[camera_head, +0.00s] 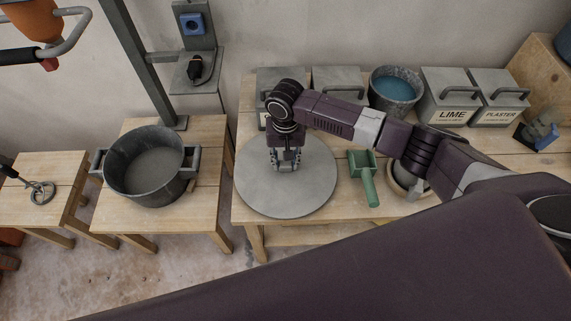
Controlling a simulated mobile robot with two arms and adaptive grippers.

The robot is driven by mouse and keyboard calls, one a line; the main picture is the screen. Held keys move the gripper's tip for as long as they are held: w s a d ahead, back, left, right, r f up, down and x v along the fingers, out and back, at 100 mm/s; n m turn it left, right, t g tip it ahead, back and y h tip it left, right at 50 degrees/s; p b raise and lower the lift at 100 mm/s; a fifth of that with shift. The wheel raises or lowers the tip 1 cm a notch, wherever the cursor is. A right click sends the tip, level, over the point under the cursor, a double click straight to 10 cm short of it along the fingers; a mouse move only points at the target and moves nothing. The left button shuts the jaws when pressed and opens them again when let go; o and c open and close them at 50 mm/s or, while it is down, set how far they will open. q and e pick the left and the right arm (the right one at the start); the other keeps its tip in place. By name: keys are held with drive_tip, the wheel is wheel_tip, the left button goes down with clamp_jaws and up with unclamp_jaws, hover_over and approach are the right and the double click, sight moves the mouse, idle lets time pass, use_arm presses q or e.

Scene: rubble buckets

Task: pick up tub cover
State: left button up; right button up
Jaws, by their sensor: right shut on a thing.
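The tub cover (255,190) is a round grey disc on the wooden table, near its front left corner. My right gripper (285,163) is over the middle of the disc, pointing down. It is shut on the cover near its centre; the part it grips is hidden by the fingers. I cannot tell whether the cover is raised off the table. The dark tub (150,170) with two side handles stands open on the stool to the left, with grey contents. My left gripper is not in view.
A green scoop (365,178) lies right of the cover. A bucket of blue liquid (396,88) and boxes labelled LIME (452,108) and PLASTER (499,110) stand behind.

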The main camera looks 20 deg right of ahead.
sight(285, 166)
drive_tip(key=shift+r, duration=0.1)
drive_tip(key=shift+s+r, duration=0.1)
drive_tip(key=shift+r, duration=0.05)
drive_tip(key=r, duration=0.2)
drive_tip(key=r+b, duration=0.1)
drive_tip(key=r, duration=0.3)
drive_tip(key=shift+s+a+r+b, duration=0.15)
drive_tip(key=shift+s+r+b, duration=0.1)
drive_tip(key=shift+s+b, duration=0.1)
drive_tip(key=s+a+b, duration=0.1)
drive_tip(key=s+a, duration=0.1)
drive_tip(key=s, duration=0.7)
drive_tip(key=s+a, duration=0.3)
drive_tip(key=s, duration=0.6)
drive_tip(key=shift+s+b, duration=0.2)
drive_tip(key=shift+b, duration=0.2)
drive_tip(key=shift+a, duration=0.1)
